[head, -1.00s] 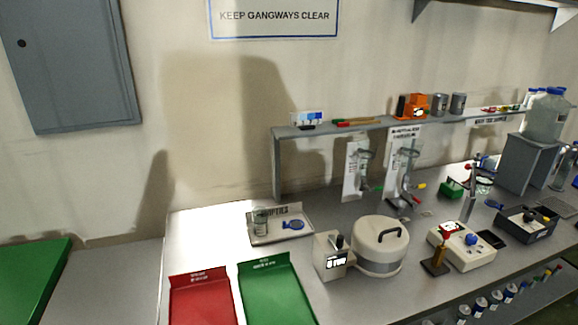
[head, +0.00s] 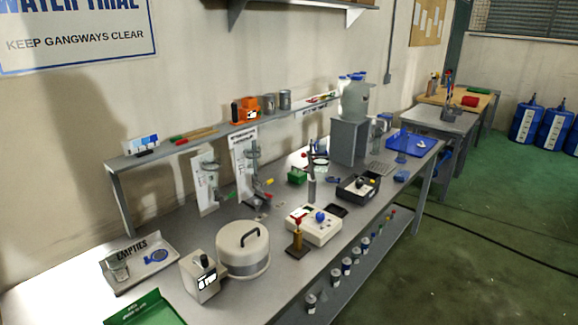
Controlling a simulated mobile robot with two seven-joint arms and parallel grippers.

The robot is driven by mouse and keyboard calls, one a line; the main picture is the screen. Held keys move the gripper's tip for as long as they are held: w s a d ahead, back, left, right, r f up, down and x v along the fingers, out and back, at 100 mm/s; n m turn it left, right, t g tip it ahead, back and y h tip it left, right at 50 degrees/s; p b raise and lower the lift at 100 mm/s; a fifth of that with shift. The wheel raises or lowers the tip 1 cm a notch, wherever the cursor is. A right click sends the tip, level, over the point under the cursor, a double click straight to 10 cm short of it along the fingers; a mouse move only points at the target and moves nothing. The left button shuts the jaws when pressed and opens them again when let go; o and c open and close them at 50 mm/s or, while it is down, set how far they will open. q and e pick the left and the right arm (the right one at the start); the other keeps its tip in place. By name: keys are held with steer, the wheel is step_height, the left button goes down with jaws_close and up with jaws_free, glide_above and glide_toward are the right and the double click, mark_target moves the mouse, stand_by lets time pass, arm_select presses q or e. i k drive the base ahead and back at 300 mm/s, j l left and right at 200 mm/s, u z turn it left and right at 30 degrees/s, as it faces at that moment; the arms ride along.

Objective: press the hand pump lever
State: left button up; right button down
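No lever can be told for certain at this size. A small brass upright piece with a red top (head: 297,239) stands at the bench's front edge and may be the hand pump. Just behind it is a white box with a blue knob (head: 318,226). A black open box with a small upright part (head: 359,189) sits further right. A beige box with a black knob (head: 201,277) stands at the front left, beside a round cream pot with a black handle (head: 243,249). Neither of my grippers is in view.
The grey bench (head: 285,283) carries a raised shelf (head: 190,142), an EMPTIES tray (head: 120,287) and a green tray (head: 150,310). Small bottles (head: 347,267) line a lower ledge. Green floor (head: 460,260) is open to the right; blue drums (head: 528,122) stand beyond.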

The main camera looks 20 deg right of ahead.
mark_target(307, 171)
steer(key=i+l+u, duration=0.1)
steer(key=u, duration=0.3)
steer(key=l+u, duration=0.75)
steer(key=l, duration=1.6)
steer(key=k+l+u, duration=0.1)
steer(key=l, duration=1.65)
steer(key=k+u, duration=0.05)
